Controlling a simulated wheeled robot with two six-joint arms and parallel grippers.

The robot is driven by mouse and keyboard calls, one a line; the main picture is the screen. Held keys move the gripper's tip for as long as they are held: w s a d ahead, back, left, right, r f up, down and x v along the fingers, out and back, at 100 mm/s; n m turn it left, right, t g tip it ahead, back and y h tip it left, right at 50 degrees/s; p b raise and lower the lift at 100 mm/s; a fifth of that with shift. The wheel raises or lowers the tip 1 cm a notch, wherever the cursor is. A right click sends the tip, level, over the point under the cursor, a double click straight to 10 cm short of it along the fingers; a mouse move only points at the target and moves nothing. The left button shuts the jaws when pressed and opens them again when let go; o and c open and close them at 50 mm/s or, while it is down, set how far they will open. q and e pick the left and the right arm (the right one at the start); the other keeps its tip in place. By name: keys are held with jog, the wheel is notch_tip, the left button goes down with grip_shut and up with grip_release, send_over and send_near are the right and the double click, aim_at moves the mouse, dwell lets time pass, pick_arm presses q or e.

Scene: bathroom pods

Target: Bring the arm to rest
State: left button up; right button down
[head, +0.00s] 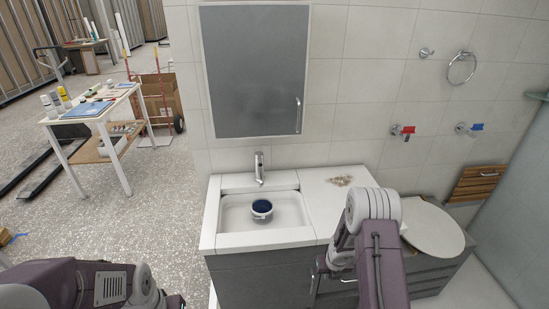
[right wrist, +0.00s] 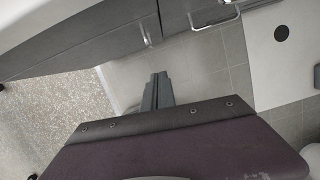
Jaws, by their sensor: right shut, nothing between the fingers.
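My right arm (head: 378,240) reaches up in front of the counter's right part and the toilet in the head view. Its fingertips cannot be made out there. In the right wrist view my right gripper (right wrist: 157,92) has its two grey fingers together with nothing between them, above the tiled floor. Part of my left arm (head: 85,285) shows at the lower left of the head view. Its gripper is out of view.
A brown stain (head: 341,180) marks the counter. The toilet (head: 435,232) is close to my right arm. A work table (head: 100,112) stands at the far left.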

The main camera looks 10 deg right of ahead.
jog(key=w+a+r+t, duration=0.1)
jog(key=w+a+r, duration=0.15)
jog(key=r, duration=0.35)
jog(key=w+a+r+t, duration=0.2)
jog(key=w+r, duration=0.1)
jog(key=r, duration=0.3)
jog(key=s+a+r+m+h, duration=0.15)
jog(key=s+r+m, duration=0.25)
jog(key=r+m, duration=0.45)
jog(key=s+a+f+m+g+y, duration=0.1)
jog(key=s+a+m+g, duration=0.1)
jog(key=s+m, duration=0.7)
jog(key=s+a+f+m+g+y, duration=0.1)
jog(key=s+a+m+g, duration=0.1)
jog(key=s+m, duration=0.7)
jog(key=a+m, duration=0.1)
jog(key=m, duration=0.7)
jog(key=shift+s+a+f+g, duration=0.2)
jog(key=shift+f+g, duration=0.1)
